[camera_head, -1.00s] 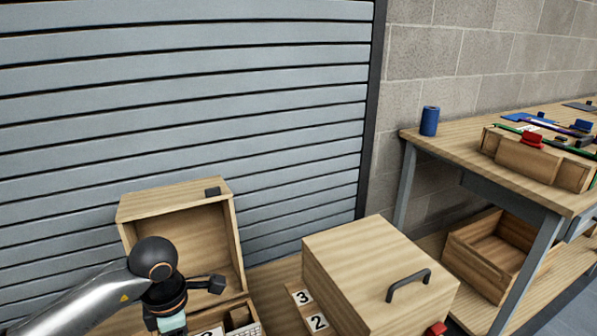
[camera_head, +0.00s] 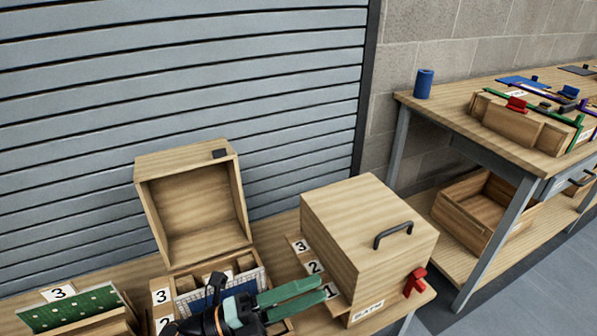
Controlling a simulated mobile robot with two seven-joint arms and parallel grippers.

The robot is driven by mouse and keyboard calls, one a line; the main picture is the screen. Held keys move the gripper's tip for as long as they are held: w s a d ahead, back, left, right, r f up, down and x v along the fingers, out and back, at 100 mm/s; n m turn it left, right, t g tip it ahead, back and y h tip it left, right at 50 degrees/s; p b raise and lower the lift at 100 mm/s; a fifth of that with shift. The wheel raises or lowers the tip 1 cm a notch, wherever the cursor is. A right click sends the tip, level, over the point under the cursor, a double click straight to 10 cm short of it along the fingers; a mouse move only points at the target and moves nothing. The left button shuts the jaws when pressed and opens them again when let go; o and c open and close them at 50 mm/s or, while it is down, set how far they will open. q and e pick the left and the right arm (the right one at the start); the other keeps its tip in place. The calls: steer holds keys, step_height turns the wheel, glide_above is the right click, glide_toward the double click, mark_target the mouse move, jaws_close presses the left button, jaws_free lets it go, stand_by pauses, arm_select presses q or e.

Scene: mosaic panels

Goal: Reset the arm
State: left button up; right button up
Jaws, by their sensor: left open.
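My left gripper (camera_head: 278,301) is at the bottom of the head view, with two green fingers pointing right. The fingers are apart and nothing shows between them. It is over the front of an open wooden box (camera_head: 196,257), whose lid (camera_head: 190,163) stands raised behind it. Its dark wrist hides part of the box's inside. A white grid panel (camera_head: 245,284) shows in the box behind the fingers. My right gripper does not show.
A closed wooden box (camera_head: 362,228) with a dark handle and red latch (camera_head: 414,282) stands right of my gripper. A workbench (camera_head: 440,104) at the right holds a blue cylinder (camera_head: 423,84) and a wooden tray (camera_head: 518,132).

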arm_select(q)
steer(key=w+a+f+n+t+y+p, duration=0.15)
steer(key=a+f+n+t+y, duration=0.35)
steer(key=n, duration=0.5)
steer(key=w+a+f+n+t+y+p, duration=0.1)
steer(key=w+a+f+n+t+y, duration=0.15)
steer(key=a+n+t+y, duration=0.6)
steer(key=s+a+f+n+g+y+p, duration=0.2)
steer(key=s+a+f+n+g+y, duration=0.2)
steer(key=s+f+n+g, duration=0.6)
steer(key=s+f+n, duration=0.2)
steer(key=s+f, duration=0.2)
steer(key=f, duration=0.2)
steer(key=shift+a+f, duration=0.2)
steer(key=shift+f, duration=0.05)
steer(key=shift+n, duration=0.25)
